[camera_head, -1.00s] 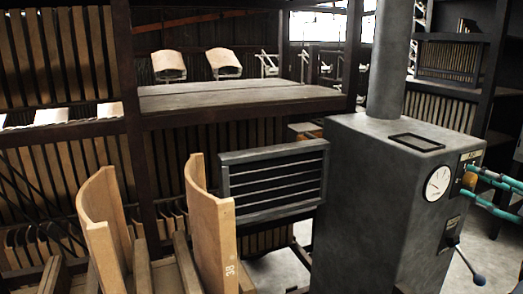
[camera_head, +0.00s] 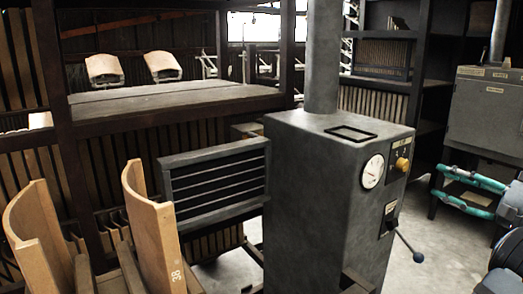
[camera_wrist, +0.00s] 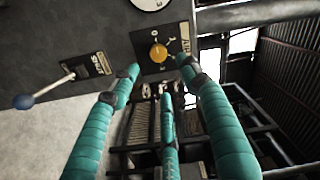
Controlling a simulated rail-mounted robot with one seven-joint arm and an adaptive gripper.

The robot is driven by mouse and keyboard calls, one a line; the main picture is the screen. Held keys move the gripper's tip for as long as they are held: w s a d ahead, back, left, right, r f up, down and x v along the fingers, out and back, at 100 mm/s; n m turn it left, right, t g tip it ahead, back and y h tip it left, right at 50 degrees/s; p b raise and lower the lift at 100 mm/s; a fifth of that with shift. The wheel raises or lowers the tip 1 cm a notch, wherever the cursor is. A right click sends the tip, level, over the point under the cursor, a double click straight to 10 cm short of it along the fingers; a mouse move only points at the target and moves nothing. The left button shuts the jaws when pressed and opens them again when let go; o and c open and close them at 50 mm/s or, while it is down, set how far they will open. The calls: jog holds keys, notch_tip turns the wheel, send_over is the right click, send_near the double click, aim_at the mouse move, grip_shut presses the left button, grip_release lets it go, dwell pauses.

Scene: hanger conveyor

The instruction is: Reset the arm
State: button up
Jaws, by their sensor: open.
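My gripper (camera_head: 440,182) has teal, ribbed fingers and is at the right of the head view. It is open and empty, with its fingers pointing left toward the grey machine (camera_head: 310,190) and a visible gap to the panel. In the wrist view, the spread fingertips of my gripper (camera_wrist: 160,78) frame the yellow knob (camera_wrist: 158,53) on the panel. The yellow knob (camera_head: 402,164) also shows in the head view, clear of the fingers. Part of my grey arm shows at the right edge of the head view.
The machine has a round gauge (camera_head: 372,171) and a lever (camera_head: 418,257) sticking out. A grey box (camera_head: 490,110) stands at the back right. Curved wooden pieces (camera_head: 155,225) stand at the left. A shelf (camera_head: 165,100) lies behind. Open floor shows right of the machine.

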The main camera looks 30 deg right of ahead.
aim_at(406, 167)
jog(key=w, duration=0.3)
jog(key=w+a, duration=0.1)
jog(key=w, duration=0.6)
jog(key=shift+a+f, duration=0.1)
jog(key=shift+a, duration=0.3)
jog(key=shift+d+r+m+p, duration=0.1)
jog(key=shift+r+m+p, duration=0.3)
jog(key=shift+p, duration=0.7)
jog(key=m+p, duration=0.1)
jog(key=p, duration=0.1)
jog(key=shift+r+p, duration=0.1)
jog(key=shift+p, duration=0.25)
jog(key=m+p, duration=0.1)
jog(key=p, duration=0.1)
jog(key=shift+p, duration=0.35)
jog(key=m+p, duration=0.4)
jog(key=p, duration=0.4)
jog(key=m+p, duration=0.5)
jog(key=p, duration=0.6)
jog(key=m+p, duration=0.5)
jog(key=p, duration=0.3)
jog(key=shift+m, duration=0.4)
jog(key=m+p, duration=0.3)
jog(key=shift+f, duration=0.35)
jog(key=shift+f+m+p, duration=0.2)
jog(key=shift+m+p, duration=0.25)
jog(key=shift+m, duration=0.45)
